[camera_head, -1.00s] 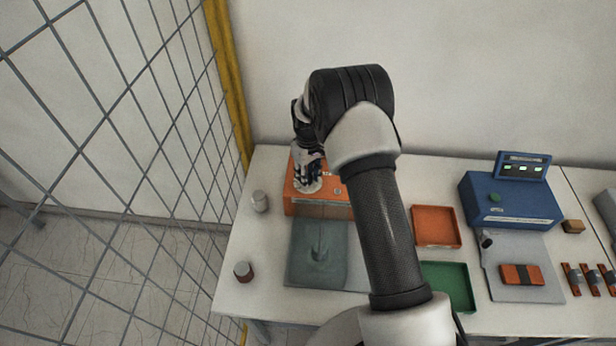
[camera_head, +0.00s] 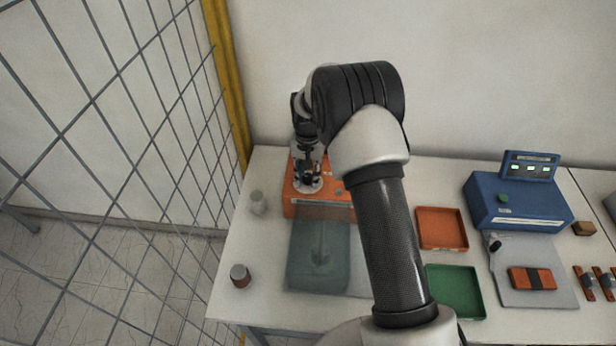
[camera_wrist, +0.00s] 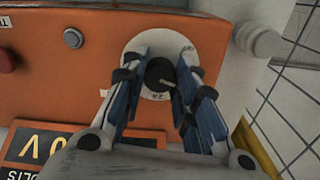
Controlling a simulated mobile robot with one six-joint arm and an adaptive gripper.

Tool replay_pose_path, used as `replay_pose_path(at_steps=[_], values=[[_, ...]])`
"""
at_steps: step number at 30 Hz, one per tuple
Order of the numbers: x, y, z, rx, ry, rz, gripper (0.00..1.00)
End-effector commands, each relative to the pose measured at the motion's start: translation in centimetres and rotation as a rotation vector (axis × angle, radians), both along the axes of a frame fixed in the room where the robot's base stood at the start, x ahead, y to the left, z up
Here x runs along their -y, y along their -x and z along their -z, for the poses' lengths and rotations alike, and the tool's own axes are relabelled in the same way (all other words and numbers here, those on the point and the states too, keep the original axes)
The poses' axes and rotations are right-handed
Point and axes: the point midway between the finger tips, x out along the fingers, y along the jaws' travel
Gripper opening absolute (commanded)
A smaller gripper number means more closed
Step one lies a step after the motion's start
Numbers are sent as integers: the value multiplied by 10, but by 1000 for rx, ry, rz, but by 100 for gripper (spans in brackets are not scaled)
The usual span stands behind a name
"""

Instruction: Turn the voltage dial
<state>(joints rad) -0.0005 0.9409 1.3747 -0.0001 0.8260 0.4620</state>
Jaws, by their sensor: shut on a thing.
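The voltage dial is a small black knob (camera_wrist: 159,73) on a round white plate (camera_wrist: 152,40) on the face of an orange box. In the wrist view the two blue-and-grey fingers of my gripper (camera_wrist: 161,80) stand on either side of the knob and are shut on it. In the head view my gripper (camera_head: 308,181) is over the orange box (camera_head: 328,207), and the knob is hidden by the fingers there. A dark display with yellow digits (camera_wrist: 32,148) shows partly at the lower left of the wrist view.
A red button (camera_wrist: 8,61) is on the orange box. A translucent cover (camera_head: 318,255) is in front, trays (camera_head: 441,228) and a blue device (camera_head: 515,203) to the right. A wire fence (camera_head: 150,130) borders the left.

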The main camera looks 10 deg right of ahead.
Motion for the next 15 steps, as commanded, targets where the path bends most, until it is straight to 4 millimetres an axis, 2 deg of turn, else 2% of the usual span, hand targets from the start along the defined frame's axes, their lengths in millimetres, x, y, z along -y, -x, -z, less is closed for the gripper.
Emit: replay_pose_path(at_steps=[6, 15], values=[[0, 0, 0, 0, 0, 191, 3], [0, 0, 0, 1, 0, 383, 3]])
